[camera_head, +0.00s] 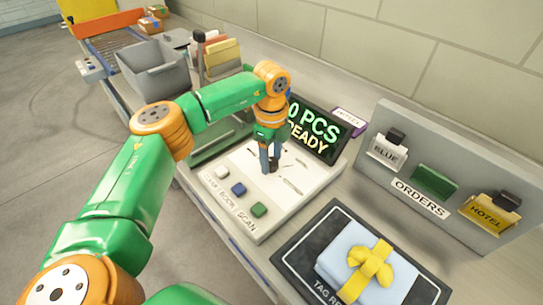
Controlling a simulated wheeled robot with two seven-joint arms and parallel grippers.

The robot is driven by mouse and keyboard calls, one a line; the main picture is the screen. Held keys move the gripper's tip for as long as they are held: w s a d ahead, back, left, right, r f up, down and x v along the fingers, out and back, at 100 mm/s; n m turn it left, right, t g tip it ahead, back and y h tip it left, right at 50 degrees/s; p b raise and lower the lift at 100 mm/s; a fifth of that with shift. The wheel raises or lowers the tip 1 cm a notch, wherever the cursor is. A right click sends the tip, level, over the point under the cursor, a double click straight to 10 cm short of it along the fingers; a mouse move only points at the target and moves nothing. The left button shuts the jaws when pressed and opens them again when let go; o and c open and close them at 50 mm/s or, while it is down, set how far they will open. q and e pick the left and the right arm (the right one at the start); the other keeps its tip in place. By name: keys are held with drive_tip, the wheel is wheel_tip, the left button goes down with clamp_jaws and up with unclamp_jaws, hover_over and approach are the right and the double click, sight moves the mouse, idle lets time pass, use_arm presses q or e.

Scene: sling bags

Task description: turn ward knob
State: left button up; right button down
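A white control panel (297,190) lies on the counter. It has a row of white, blue and green buttons at its front, and dark curved marks around the spot under my gripper. My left gripper (269,163) points down at the panel behind the buttons, with its fingertips at or just above the surface there. The knob itself is hidden or cannot be told apart from the dark fingers. Whether the fingers are open or shut on it is unclear. My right gripper is not in view.
A display (322,130) reading "0 PCS READY" stands behind the panel, partly covered by my arm. A gift box with a yellow bow (370,262) sits on a black mat (296,254). An orders rack (449,180) stands right; a grey bin (158,75) is back left.

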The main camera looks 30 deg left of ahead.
use_arm(q)
clamp_jaws()
